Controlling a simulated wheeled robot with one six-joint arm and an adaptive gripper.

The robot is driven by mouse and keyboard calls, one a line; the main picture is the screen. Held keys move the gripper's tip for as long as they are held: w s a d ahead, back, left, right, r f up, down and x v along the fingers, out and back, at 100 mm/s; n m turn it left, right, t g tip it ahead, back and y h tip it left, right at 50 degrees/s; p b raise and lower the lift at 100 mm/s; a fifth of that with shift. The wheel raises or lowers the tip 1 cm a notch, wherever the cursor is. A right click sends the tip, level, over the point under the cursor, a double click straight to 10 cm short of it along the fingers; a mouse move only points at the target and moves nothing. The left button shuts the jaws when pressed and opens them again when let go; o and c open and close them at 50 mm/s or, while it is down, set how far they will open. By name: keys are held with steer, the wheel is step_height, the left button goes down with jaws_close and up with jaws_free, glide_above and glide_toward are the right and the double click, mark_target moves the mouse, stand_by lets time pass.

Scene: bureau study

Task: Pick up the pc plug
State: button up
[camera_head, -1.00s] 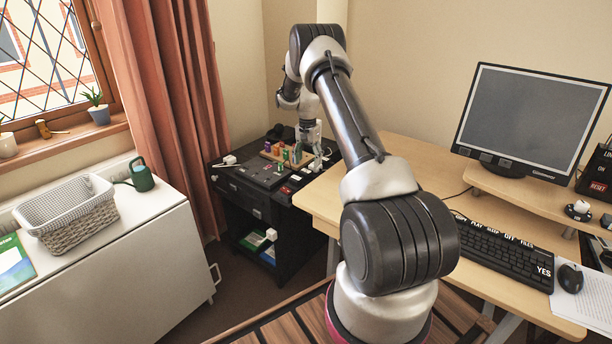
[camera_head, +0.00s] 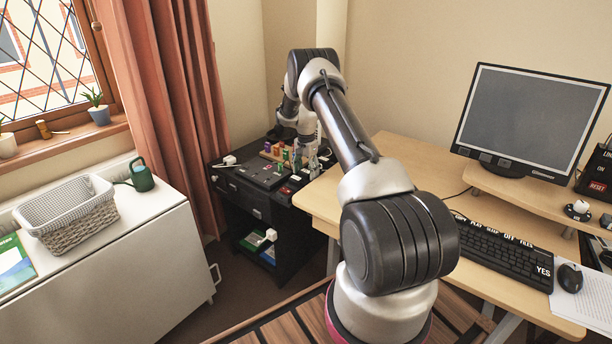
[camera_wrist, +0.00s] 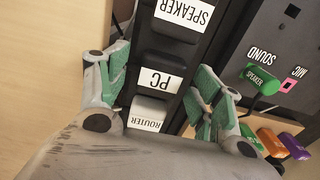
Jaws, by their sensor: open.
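The pc plug (camera_wrist: 160,63) shows in the wrist view as a dark block with a white PC label, in a row on a black strip. My gripper (camera_wrist: 161,72) is open, with one green-padded finger on each side of the row near the PC label. The fingers look empty, and I cannot tell whether they touch the plug. In the head view, my gripper is low over the black cabinet (camera_head: 262,212), and the plug cannot be made out there.
The white router plug (camera_wrist: 150,106) sits nearer my wrist in the row; a SPEAKER-labelled plug (camera_wrist: 177,34) sits farther along. A dark sound panel (camera_wrist: 285,40) with a green speaker plug (camera_wrist: 262,78) lies to the right. The wooden desk (camera_head: 400,150) stands right of the cabinet.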

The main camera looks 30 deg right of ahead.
steer(key=c, duration=1)
steer(key=shift+r, duration=0.1)
steer(key=shift+c, duration=0.2)
